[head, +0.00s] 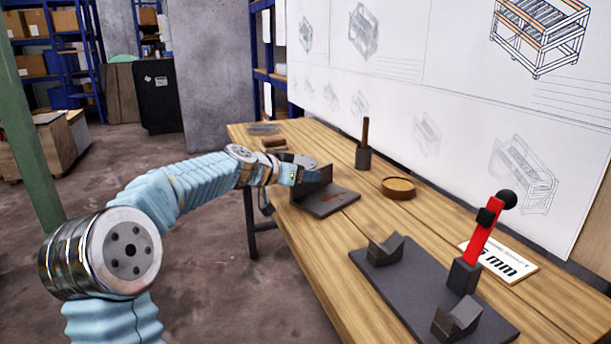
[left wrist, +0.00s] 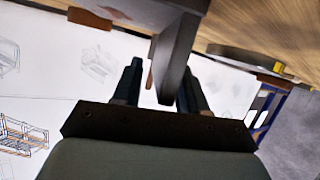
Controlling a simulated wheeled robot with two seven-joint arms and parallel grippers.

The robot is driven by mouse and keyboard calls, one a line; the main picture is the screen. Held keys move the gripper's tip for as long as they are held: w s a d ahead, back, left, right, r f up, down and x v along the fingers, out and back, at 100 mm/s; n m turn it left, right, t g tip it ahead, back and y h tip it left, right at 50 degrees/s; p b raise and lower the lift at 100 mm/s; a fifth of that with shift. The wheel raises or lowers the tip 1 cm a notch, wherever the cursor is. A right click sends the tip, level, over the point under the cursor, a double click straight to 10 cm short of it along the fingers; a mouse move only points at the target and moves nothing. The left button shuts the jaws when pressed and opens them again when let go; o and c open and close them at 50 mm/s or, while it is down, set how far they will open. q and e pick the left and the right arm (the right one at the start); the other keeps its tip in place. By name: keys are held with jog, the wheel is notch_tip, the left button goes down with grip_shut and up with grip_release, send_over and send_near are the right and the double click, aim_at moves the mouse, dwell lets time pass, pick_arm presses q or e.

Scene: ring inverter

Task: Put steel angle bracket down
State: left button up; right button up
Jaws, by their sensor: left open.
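The steel angle bracket (head: 328,201) is dark grey with reddish marks on its flat leg. It appears to lie flat on the wooden table, with its other leg standing upright. My left gripper (head: 305,176) is at the upright leg, at the bracket's left end. In the left wrist view, which is upside down, the bracket (left wrist: 176,55) reaches between the two spread fingers of my left gripper (left wrist: 162,88). A gap shows on the left side of the upright leg; contact on the right side cannot be told. My right gripper is not in view.
The wooden table (head: 290,232) also bears a round brown dish (head: 398,188), a wooden-handled tool (head: 364,145) and a dark fixture plate (head: 408,290) with V-blocks and a red clamp (head: 483,240). A white "mm" sign (head: 510,263) lies behind the clamp. The wall stands close behind.

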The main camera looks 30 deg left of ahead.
pick_arm(q)
jog(key=b+v, duration=0.1)
jog(key=v, duration=1)
jog(key=shift+s+r+b, duration=0.15)
jog(key=shift+s+b, duration=0.1)
jog(key=shift+b, duration=0.1)
